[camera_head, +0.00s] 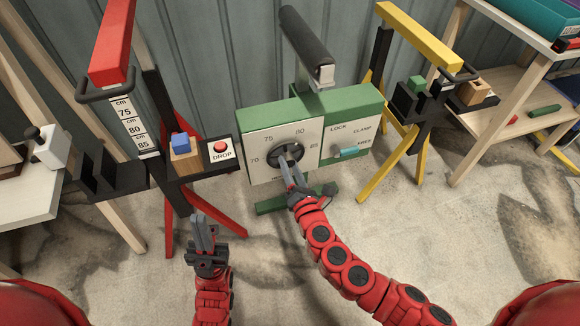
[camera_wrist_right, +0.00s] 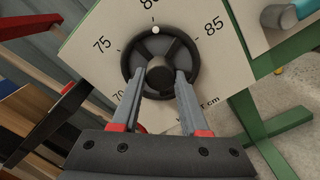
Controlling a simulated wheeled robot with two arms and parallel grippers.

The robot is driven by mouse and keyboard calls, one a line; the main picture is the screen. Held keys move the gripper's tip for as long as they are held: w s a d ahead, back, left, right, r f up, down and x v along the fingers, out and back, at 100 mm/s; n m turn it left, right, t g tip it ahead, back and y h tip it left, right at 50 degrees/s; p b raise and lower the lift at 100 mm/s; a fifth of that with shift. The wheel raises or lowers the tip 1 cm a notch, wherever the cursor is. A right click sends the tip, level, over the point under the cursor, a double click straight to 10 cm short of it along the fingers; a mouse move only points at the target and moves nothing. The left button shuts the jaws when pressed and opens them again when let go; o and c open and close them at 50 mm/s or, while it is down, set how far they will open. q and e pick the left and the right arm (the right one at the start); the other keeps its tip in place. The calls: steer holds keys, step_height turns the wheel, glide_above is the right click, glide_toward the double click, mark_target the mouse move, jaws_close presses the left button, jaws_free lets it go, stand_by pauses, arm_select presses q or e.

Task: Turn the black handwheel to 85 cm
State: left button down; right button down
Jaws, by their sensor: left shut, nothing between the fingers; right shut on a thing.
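The black handwheel (camera_head: 284,165) is on the pale dial plate (camera_head: 260,170) of a green box, with marks 70, 75, 80 and 85 around it. In the right wrist view the handwheel (camera_wrist_right: 133,62) has a white dot at its rim, near the 80 mark. My right gripper (camera_head: 287,168) is shut on the wheel's central hub, with its fingers (camera_wrist_right: 160,80) on both sides of it. My left gripper (camera_head: 202,222) is shut and empty, low and left of the box, apart from everything.
A red stand with a DROP button (camera_head: 221,147) and a blue block (camera_head: 180,141) is on the left. A yellow stand (camera_head: 425,38) is on the right.

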steer(key=m+b, duration=0.1)
steer(key=m, duration=0.1)
steer(key=shift+m, duration=0.3)
steer(key=m+b, duration=0.1)
steer(key=m, duration=0.2)
steer(key=shift+d+m, duration=0.1)
steer(key=shift+m, duration=0.2)
steer(key=m, duration=0.5)
steer(key=shift+r, duration=0.1)
steer(key=shift+c, duration=2.1)
jaws_free()
steer(key=p+v, duration=0.1)
steer(key=v, duration=1.6)
steer(key=shift+s, duration=0.15)
